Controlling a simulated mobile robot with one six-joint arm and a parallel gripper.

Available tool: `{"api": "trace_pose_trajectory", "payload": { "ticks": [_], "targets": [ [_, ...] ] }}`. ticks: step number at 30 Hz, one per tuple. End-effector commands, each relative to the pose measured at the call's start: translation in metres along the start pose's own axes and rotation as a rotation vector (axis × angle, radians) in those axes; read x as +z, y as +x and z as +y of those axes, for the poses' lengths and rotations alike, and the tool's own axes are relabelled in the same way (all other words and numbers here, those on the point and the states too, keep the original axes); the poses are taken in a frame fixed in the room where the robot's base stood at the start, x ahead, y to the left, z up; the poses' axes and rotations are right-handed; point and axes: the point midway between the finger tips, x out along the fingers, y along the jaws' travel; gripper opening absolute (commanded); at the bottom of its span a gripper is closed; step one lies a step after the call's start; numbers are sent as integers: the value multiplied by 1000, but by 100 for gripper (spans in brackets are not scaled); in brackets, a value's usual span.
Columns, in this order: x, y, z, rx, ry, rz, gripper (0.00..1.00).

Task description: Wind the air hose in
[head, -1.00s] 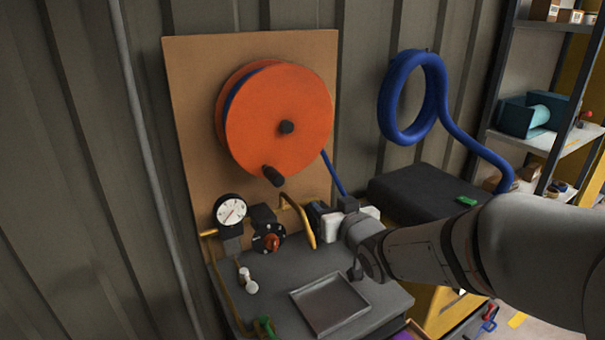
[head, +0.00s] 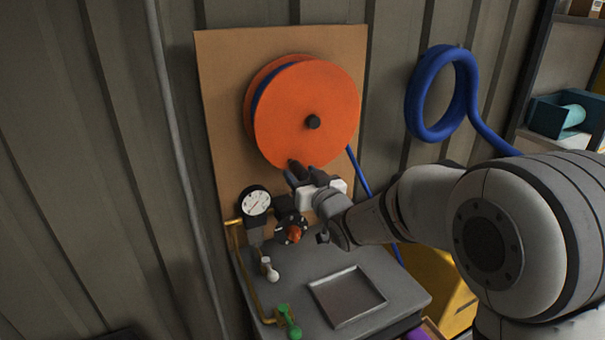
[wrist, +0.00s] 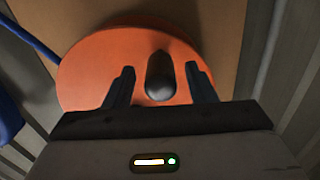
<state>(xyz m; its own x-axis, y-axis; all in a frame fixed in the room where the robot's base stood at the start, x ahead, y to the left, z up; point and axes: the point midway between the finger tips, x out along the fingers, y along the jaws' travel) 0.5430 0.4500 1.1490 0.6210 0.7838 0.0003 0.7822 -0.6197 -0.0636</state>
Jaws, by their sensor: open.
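The orange hose reel (head: 300,110) is mounted on a brown board, with a dark hub at its middle. Its black crank handle (wrist: 160,75) sticks out near the rim, at the bottom of the reel in the head view. My gripper (head: 297,170) is at this handle. In the wrist view my gripper (wrist: 160,85) is open, with one finger on each side of the handle and a gap on both sides. The blue air hose (head: 358,172) runs down from the reel's right side. My gripper partly hides the handle in the head view.
A gauge (head: 256,203), a valve with a red knob (head: 293,233) and yellow pipes stand below the reel. A grey bench (head: 400,292) holds a shallow tray (head: 347,297). A thick blue coil (head: 411,95) hangs on the wall at right.

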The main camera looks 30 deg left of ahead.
Motion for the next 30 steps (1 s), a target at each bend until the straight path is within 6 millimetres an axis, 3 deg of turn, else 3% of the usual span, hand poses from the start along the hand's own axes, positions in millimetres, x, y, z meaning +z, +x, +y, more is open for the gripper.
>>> {"api": "trace_pose_trajectory", "payload": {
  "ticks": [6,24,30],
  "targets": [
    [0,0,0,0,0,0,50],
    [0,0,0,-1,0,-1,0],
    [0,0,-1,-1,1,-1,0]
  ]
}}
